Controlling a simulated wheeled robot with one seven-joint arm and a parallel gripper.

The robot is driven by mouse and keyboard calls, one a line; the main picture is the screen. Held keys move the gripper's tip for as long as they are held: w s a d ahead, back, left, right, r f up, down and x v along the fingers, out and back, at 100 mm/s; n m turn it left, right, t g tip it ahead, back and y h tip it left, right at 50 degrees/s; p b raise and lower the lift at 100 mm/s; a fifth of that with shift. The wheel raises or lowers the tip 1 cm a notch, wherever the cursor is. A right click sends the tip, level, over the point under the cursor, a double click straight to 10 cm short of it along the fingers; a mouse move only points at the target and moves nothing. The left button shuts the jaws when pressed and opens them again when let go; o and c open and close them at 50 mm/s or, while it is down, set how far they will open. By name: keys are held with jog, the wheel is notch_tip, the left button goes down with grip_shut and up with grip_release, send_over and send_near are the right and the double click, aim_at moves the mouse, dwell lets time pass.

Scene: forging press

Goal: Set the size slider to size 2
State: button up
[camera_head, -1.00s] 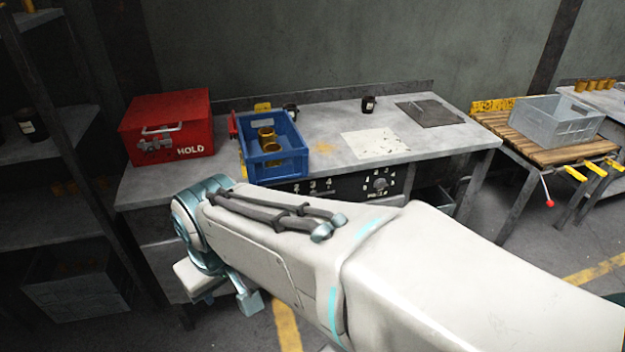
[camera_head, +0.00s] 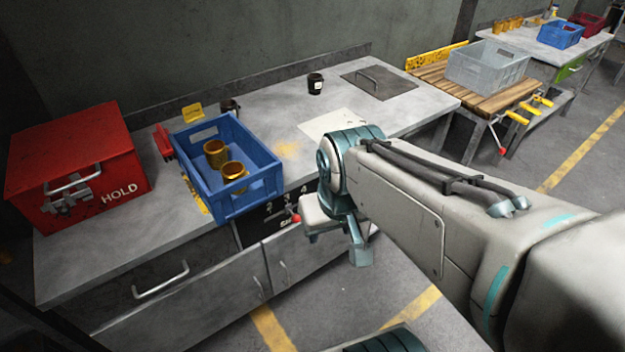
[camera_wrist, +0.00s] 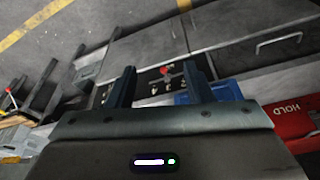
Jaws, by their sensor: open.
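The size slider's black panel (camera_head: 266,226) is on the bench front below the blue crate, with white numerals 2, 3 and 4 readable in the head view. A red knob (camera_head: 294,216) shows at the panel's right part; it also shows in the wrist view (camera_wrist: 165,71). Which number the knob stands at I cannot tell. My gripper (camera_wrist: 160,68) is open and empty, its two dark fingers pointing towards the panel, with the red knob seen between them. The distance to the knob is unclear. In the head view my arm covers the right part of the panel.
The blue crate (camera_head: 243,200) with two brass cups (camera_head: 233,170) stands on the bench just above the panel. A red HOLD box (camera_head: 75,165) is at the left. Drawer handles (camera_head: 160,281) stick out below. The floor in front is clear.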

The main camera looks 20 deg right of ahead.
jog(key=w+d+f+t+h+b, duration=0.3)
jog(key=w+d+f+t+b, duration=0.3)
jog(key=w+d+f+b, duration=0.55)
jog(key=n+t+y+b, duration=0.75)
jog(key=y+b, duration=0.45)
jog(key=b, duration=1.3)
send_near(296, 218)
jog(key=shift+n+g, duration=0.25)
jog(key=shift+g, duration=0.1)
jog(key=b+x, duration=0.1)
jog(key=x, duration=0.2)
jog(key=b+x, duration=0.1)
jog(key=x, duration=0.3)
jog(key=b+x, duration=0.1)
jog(key=x, duration=0.2)
jog(key=shift+w+d+f, duration=0.25)
jog(key=shift+w+f, duration=0.1)
jog(key=shift+w, duration=0.05)
